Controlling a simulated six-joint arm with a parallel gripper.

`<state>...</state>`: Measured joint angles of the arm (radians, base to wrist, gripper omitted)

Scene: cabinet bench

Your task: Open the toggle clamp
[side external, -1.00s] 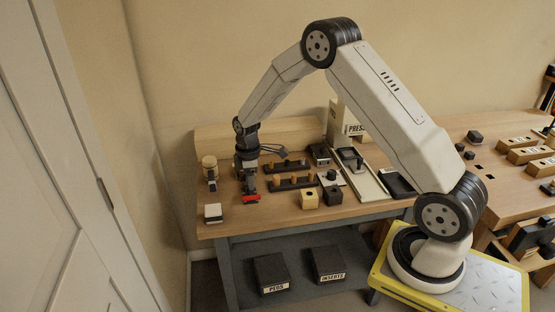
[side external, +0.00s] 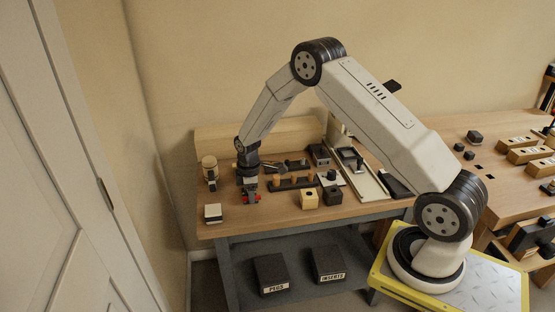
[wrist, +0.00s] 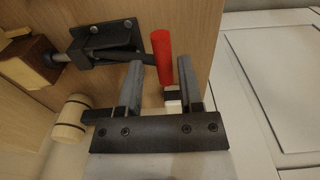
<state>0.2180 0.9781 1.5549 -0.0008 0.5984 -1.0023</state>
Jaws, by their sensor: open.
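The toggle clamp (wrist: 104,42) shows in the wrist view as a dark metal bracket on the wooden bench top. Its rod runs left towards a wooden block (wrist: 22,62). Its red handle (wrist: 162,56) stands out at the clamp's right end. My gripper (wrist: 161,64) is open, with the handle between its two fingers in the picture and a gap on each side. I cannot tell whether either finger touches it. In the side view my gripper (side external: 250,198) is low over the bench's front left.
A mallet with a pale head (wrist: 70,120) lies near the left finger; it also stands at the bench's left in the side view (side external: 210,172). Peg racks and blocks (side external: 309,198) are to the right.

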